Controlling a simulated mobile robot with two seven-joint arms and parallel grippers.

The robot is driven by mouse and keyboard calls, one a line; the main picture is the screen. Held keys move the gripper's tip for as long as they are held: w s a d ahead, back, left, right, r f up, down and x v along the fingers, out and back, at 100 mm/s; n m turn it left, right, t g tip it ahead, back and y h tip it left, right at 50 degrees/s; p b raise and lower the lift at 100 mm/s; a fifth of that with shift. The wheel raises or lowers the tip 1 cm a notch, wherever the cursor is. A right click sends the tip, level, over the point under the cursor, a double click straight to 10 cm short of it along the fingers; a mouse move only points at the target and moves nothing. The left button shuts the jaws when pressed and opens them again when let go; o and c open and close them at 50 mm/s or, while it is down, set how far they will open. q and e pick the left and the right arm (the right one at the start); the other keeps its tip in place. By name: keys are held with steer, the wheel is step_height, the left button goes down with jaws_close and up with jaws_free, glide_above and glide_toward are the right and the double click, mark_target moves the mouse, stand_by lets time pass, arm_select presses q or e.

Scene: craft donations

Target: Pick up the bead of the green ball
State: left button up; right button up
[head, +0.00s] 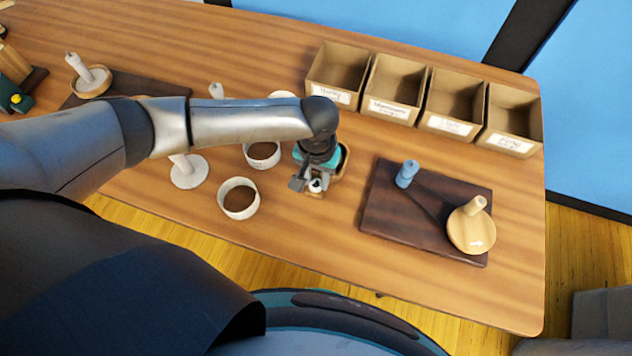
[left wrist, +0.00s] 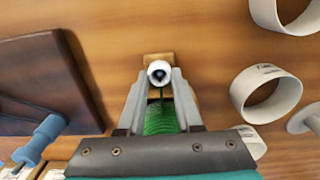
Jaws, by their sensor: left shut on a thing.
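My left gripper (head: 312,184) points down at the middle of the table in the head view. In the left wrist view the gripper (left wrist: 159,76) is shut with its two fingertips on either side of a white bead (left wrist: 159,66) with a dark hole. A thin green strand runs from the bead to the green ball (left wrist: 160,120), which is partly covered by the gripper. In the head view the bead (head: 315,186) is a small pale spot at the fingertips, and the green ball is hidden by the gripper. My right gripper is not in view.
A wooden holder (head: 345,160) shows beside the gripper. White rings (head: 239,212) stand to its left. A dark board (head: 375,216) with a blue peg (head: 407,174) and a wooden disc (head: 471,230) lies right. Several labelled open boxes (head: 396,112) line the back. The front table is clear.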

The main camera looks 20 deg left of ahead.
arm_select(q)
jaws_close()
